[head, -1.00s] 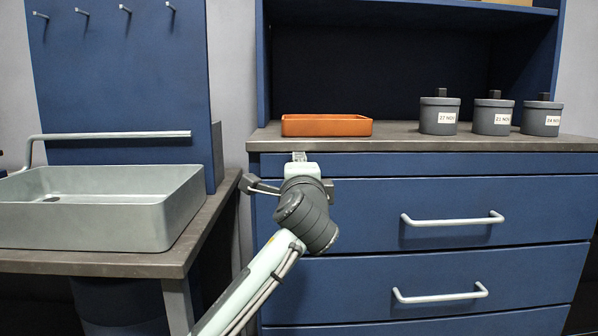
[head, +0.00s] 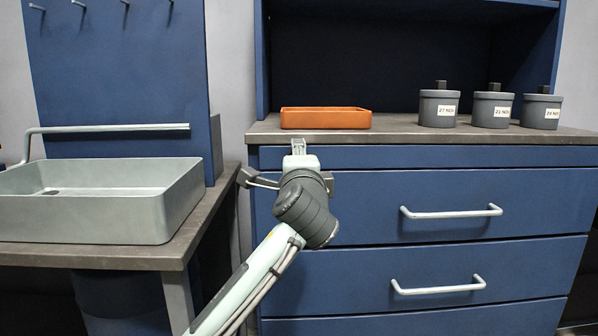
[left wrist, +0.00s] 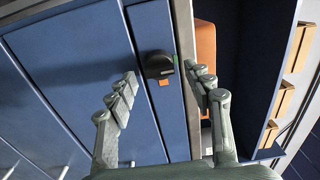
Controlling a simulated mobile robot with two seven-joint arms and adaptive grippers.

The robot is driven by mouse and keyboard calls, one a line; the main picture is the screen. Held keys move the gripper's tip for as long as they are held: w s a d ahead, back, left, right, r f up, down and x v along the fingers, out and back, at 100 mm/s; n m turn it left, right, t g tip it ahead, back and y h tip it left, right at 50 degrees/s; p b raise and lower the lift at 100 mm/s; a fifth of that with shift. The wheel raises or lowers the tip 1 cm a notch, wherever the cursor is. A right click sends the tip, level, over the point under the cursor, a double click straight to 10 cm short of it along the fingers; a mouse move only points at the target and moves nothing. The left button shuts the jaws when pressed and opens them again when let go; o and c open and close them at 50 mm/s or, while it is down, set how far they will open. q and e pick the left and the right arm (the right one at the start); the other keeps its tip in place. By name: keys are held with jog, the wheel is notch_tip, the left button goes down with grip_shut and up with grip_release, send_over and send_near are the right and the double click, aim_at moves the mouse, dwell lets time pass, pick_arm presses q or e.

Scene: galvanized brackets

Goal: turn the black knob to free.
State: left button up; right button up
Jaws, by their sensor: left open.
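The black knob (left wrist: 158,65) sits on the blue drawer front just below the worktop edge, in the left wrist view. A green mark (left wrist: 177,64) is on its worktop side and an orange mark (left wrist: 164,82) is beside it. I cannot tell clearly which mark the knob points to. My left gripper (left wrist: 164,84) is open and empty, its fingers apart on either side of the knob in the picture, with no visible contact. In the head view my left gripper (head: 298,147) is at the worktop's front edge, and the knob is hidden behind my arm. My right gripper is not in view.
An orange tray (head: 326,118) stands on the worktop (head: 395,132) above my gripper. Several grey lidded canisters (head: 439,108) stand at right. Drawer handles (head: 451,212) stick out below. A grey sink (head: 95,215) is at left.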

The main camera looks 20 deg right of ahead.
pick_arm(q)
jog(key=v, duration=1.1)
jog(key=shift+s, duration=0.2)
jog(key=shift+a, duration=0.1)
